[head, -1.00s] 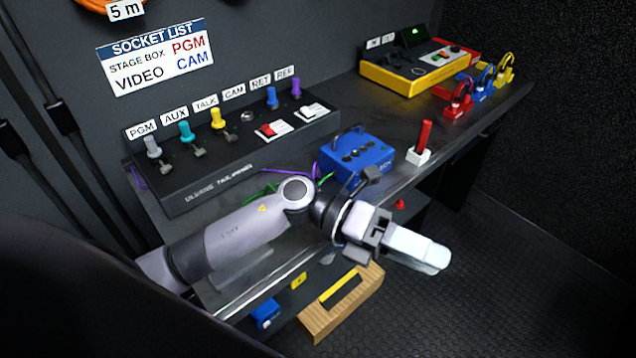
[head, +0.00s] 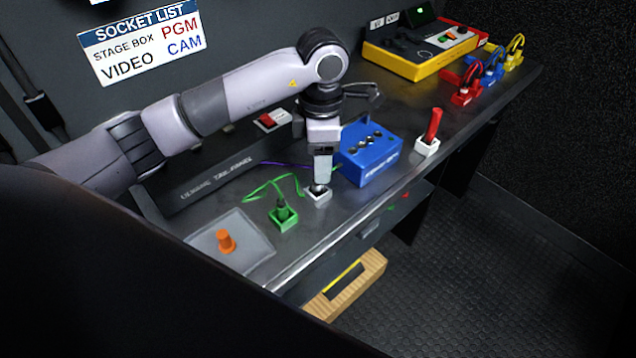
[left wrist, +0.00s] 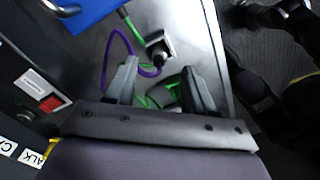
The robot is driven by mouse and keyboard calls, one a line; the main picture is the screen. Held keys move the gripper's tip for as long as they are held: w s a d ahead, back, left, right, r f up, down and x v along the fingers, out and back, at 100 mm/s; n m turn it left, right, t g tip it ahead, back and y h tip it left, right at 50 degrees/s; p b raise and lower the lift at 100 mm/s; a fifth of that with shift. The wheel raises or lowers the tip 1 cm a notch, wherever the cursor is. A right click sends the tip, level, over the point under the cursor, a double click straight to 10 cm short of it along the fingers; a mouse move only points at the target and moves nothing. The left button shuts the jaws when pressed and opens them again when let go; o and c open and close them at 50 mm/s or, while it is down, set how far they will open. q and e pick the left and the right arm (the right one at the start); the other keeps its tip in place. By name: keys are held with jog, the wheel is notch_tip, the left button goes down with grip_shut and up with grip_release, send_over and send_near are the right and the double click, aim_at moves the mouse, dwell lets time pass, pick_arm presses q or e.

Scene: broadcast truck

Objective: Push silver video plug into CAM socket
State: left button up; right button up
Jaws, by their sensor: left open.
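The silver video plug (head: 318,189) stands upright in a small white holder (head: 319,198) near the front edge of the desk. It also shows in the left wrist view (left wrist: 159,55), with a purple cable running close by. My left gripper (head: 321,177) points down just above this plug and is open, with its fingertips apart in the left wrist view (left wrist: 160,82). I cannot tell whether a finger touches the plug. The CAM socket is hidden behind my left arm in the head view. My right gripper is not in view.
A blue box (head: 369,155) is close on the right.

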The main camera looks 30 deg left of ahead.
aim_at(318, 187)
pick_arm(q)
jog(key=f, duration=0.5)
jog(key=shift+s+a+p, duration=0.1)
jog(key=shift+a+p, duration=0.15)
jog(key=shift+p, duration=0.1)
jog(key=shift+c, duration=0.3)
grip_shut()
jog(key=shift+r, duration=0.1)
